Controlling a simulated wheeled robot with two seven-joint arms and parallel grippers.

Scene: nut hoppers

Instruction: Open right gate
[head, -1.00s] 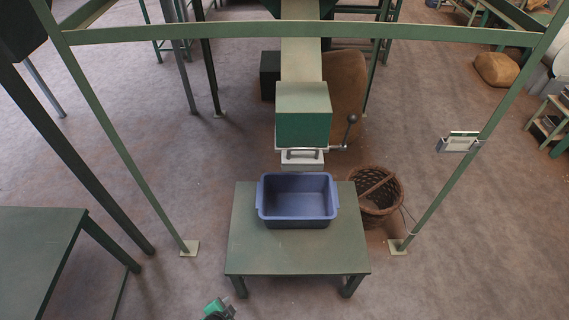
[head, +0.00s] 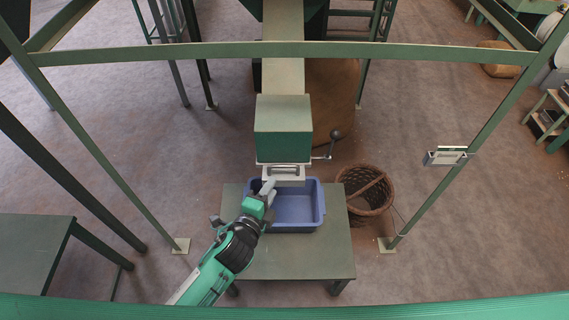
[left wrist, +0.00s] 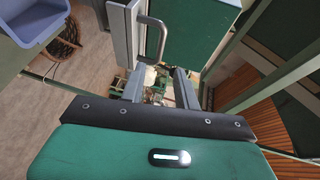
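The gate is a pale plate (head: 284,179) with a bar handle (head: 283,168), below the green box at the end of the chute. It looks lowered. In the left wrist view the gate plate (left wrist: 122,38) is upper left and its handle (left wrist: 161,38) juts out just beyond the fingers. My left gripper (head: 269,187) is beside the gate's left side, over the blue bin. In the left wrist view its two fingers (left wrist: 160,86) are apart with nothing between them. Contact with the handle cannot be told. My right gripper is out of view.
A blue bin (head: 318,211) stands on a green table (head: 310,262) under the gate. A lever with a dark knob (head: 335,134) sticks out right of the green box (head: 283,128). A wicker basket (head: 383,203) stands right of the table. Green frame posts flank the area.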

